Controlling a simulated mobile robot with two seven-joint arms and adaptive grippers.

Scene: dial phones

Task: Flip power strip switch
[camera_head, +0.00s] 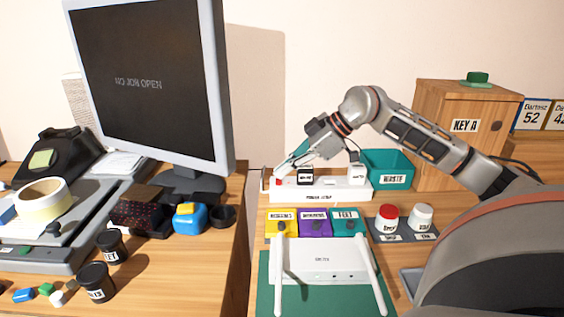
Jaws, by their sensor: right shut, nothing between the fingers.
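The white power strip (320,188) lies at the back of the right-hand desk, with a label on its front face. A small red switch (277,183) sits at its left end. A black plug and a white plug (357,172) stand in the strip. My right gripper (281,174) is shut and empty, with its tips down at the left end of the strip, right by the red switch. I cannot tell whether the tips touch the switch or which way it is tipped. My left gripper is out of view.
A white router (321,261) with two antennas stands in front on a green mat (276,301). Yellow, purple and teal labelled blocks lie between router and strip. A teal bin (392,168) and a wooden box (447,137) stand right. A monitor (150,80) stands left.

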